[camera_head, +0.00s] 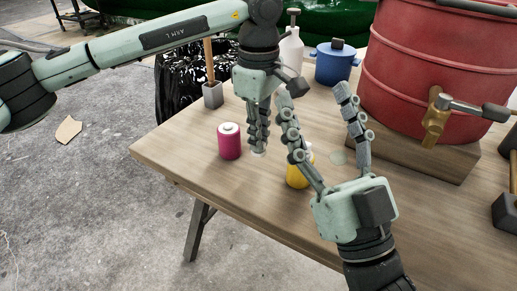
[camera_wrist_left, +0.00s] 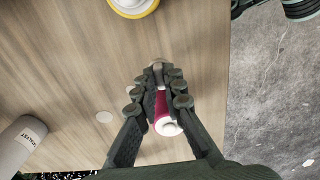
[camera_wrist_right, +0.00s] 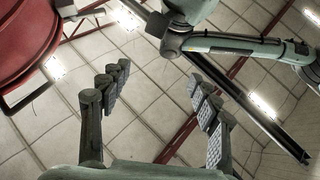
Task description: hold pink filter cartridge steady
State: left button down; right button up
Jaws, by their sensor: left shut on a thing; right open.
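The pink filter cartridge (camera_head: 229,143) has a white cap and stands upright on the wooden table in the head view. My left gripper (camera_head: 258,146) points down at it from above, with its fingers just right of the cartridge in that view. In the left wrist view, the pink body and white cap of the cartridge (camera_wrist_left: 168,128) show between the closed fingers of my left gripper (camera_wrist_left: 157,68); the fingers cover part of it, and the contact is hidden. My right gripper (camera_head: 312,92) is open and empty, fingers spread upward; it also shows in the right wrist view (camera_wrist_right: 158,80).
A yellow canister (camera_head: 297,179) stands partly behind my right gripper. A red barrel (camera_head: 425,75) with a brass tap sits right. The table's front left is clear.

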pick_arm(q)
notch_tip(320, 180, down, 3)
jog(key=shift+r, duration=0.1)
jog(key=shift+f, duration=0.35)
pick_arm(e)
jog(key=shift+s+d+r+t, duration=0.2)
jog(key=shift+s+r+t, duration=0.1)
jog(key=shift+r+t, duration=0.15)
pick_arm(q)
jog(key=shift+f+b, duration=0.15)
jog(key=shift+b, duration=0.2)
pick_arm(e)
jog(key=shift+s+f, duration=0.1)
pick_arm(q)
jog(key=c, duration=1.6)
grip_release()
